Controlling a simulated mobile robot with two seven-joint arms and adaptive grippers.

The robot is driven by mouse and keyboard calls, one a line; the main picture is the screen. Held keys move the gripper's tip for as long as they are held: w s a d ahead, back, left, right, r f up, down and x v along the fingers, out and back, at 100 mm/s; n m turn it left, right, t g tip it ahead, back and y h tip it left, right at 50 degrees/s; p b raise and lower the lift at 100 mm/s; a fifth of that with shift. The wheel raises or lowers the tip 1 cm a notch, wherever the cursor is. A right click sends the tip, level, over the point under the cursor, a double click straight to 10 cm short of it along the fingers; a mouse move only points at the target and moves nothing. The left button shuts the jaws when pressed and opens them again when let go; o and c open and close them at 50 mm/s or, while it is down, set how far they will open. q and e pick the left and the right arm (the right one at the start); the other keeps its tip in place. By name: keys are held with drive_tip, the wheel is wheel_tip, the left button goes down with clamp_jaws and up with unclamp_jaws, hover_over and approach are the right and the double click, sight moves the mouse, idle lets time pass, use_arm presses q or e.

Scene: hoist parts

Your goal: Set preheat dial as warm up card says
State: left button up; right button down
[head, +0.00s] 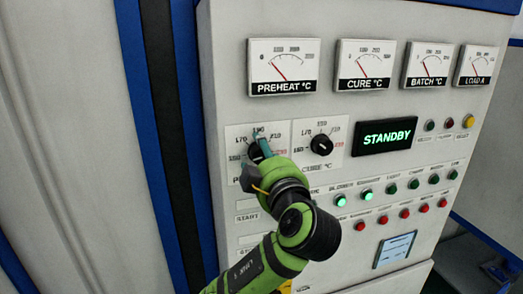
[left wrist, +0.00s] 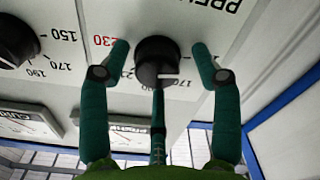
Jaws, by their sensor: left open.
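The preheat dial (head: 256,152) is a black round knob on a white scale plate, below the PREHEAT °C gauge (head: 284,67). My left gripper (head: 262,146) is at this dial and partly covers it. In the left wrist view, upside down, the open left gripper (left wrist: 161,52) has one finger on each side of the black dial (left wrist: 155,62), with gaps showing. A white mark shows on the knob; its exact setting is unclear. A small pale-blue panel with print (head: 396,249), possibly a card or screen, is at the lower right; its text is unreadable.
The cure dial (head: 321,146) sits close to the right of the preheat dial. A display (head: 384,136) reads STANDBY. Rows of green and red buttons (head: 404,213) lie lower right. A blue cabinet edge is at the left.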

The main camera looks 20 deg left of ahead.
use_arm(q)
drive_tip(key=shift+w+d, duration=0.1)
use_arm(e)
drive_tip(key=shift+d, duration=0.1)
use_arm(q)
drive_tip(key=c, duration=1.2)
use_arm(e)
drive_tip(key=shift+w+d, duration=0.1)
drive_tip(key=shift+d, duration=0.1)
use_arm(q)
drive_tip(key=shift+o, duration=0.2)
use_arm(e)
drive_tip(key=shift+f, duration=0.1)
